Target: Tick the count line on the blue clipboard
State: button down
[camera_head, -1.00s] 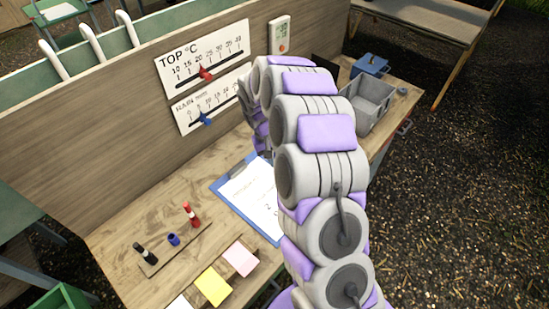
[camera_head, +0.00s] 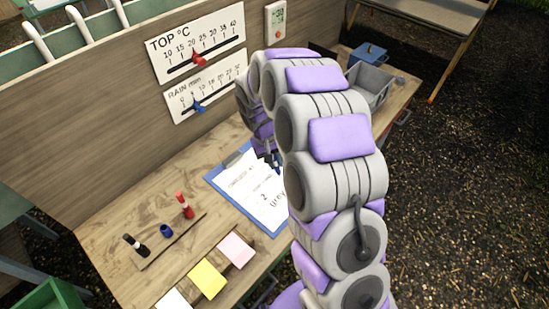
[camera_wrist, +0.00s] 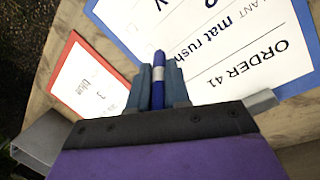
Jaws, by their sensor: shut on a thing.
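The blue clipboard (camera_head: 216,184) lies on the bench with a white printed sheet (camera_head: 250,195) on it. In the wrist view the clipboard (camera_wrist: 308,30) shows its sheet, reading "ORDER 41" and "mat rush", with small tick boxes. My gripper (camera_wrist: 158,88) is shut on a blue pen (camera_wrist: 158,75), which points away from the wrist over the sheet. I cannot tell whether the tip touches the paper. In the head view my gripper (camera_head: 272,160) is at the clipboard's upper right edge, partly hidden by my arm.
A pen holder (camera_head: 170,240) carries a black marker (camera_head: 136,245), a blue cap (camera_head: 166,230) and a red marker (camera_head: 185,205). Sticky notes (camera_head: 207,279) lie at the front edge. A red-edged card (camera_wrist: 85,85) and a grey bin (camera_wrist: 42,140) lie beside the clipboard. A wooden panel with gauges stands behind.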

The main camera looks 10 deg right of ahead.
jog(key=shift+d, duration=1.35)
jog(key=shift+a+f, duration=0.1)
jog(key=shift+a, duration=1.1)
jog(key=shift+s+d+f, duration=0.1)
jog(key=shift+d+f, duration=0.15)
jog(key=shift+d, duration=0.55)
jog(key=shift+a+f, duration=0.15)
jog(key=shift+a, duration=0.7)
jog(key=shift+d+f+p, duration=0.1)
jog(key=shift+d+p, duration=0.2)
jog(key=shift+d, duration=0.25)
jog(key=shift+a, duration=0.2)
jog(key=shift+d, duration=0.35)
jog(key=shift+s+d+p, duration=0.1)
jog(key=shift+d+p, duration=0.2)
jog(key=shift+d, duration=0.15)
jog(key=shift+a, duration=0.2)
